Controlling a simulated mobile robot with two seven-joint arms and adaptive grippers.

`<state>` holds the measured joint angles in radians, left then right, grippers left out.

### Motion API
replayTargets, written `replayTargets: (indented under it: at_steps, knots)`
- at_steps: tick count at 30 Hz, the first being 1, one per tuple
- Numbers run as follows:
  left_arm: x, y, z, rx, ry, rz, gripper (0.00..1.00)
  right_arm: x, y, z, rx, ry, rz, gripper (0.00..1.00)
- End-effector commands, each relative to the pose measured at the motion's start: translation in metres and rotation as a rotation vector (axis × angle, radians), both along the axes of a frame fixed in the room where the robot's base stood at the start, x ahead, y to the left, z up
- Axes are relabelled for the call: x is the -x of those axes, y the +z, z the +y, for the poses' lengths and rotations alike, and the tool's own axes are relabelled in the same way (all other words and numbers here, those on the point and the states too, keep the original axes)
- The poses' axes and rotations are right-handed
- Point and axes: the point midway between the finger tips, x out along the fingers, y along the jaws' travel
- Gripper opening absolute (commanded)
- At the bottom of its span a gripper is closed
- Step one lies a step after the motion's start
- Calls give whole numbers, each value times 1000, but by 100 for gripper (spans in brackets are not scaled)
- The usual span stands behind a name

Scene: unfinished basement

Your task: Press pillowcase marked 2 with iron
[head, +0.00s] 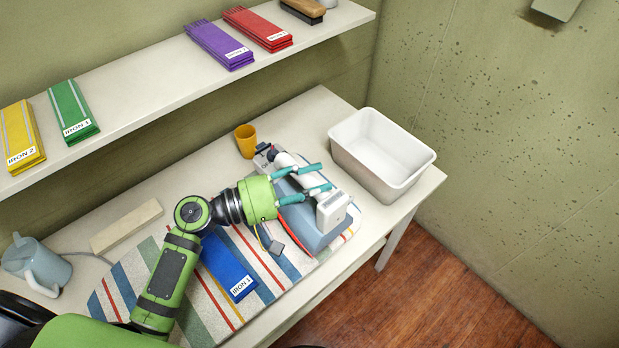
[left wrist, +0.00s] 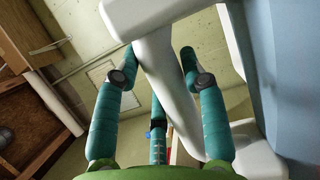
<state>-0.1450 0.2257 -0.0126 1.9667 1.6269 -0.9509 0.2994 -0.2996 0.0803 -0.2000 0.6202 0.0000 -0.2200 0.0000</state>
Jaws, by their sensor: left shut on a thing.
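My left gripper (head: 315,180) is shut on the white handle of the iron (head: 318,228), a blue-grey and white body at the right end of the striped board. In the left wrist view the teal fingers (left wrist: 155,80) surround the white handle (left wrist: 165,75). A folded blue cloth (head: 228,266) with a label that seems to read "IRON 1" lies on the striped board (head: 190,318), left of the iron. On the shelf, a folded yellow cloth (head: 20,128) seems labelled "IRON 2" and a green one (head: 70,108) "IRON 1". My right gripper is not in view.
A purple cloth (head: 215,42) and red cloth (head: 255,27) lie on the shelf (head: 150,88), with a brush (head: 303,10). A white bin (head: 360,150), orange cup (head: 246,142), pale block (head: 126,226) and grey-blue jug (head: 38,265) stand around the board.

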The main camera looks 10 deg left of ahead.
Motion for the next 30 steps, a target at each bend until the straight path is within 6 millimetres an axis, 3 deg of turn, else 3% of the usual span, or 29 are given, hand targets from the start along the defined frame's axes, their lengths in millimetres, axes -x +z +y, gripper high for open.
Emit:
replayTargets:
  at_steps: [17, 30]
  knots:
    - [3, -1, -4, 0, -4, 2, 0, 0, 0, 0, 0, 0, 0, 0]
    - [-3, -1, 4, -5, 2, -2, 0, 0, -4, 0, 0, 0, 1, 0]
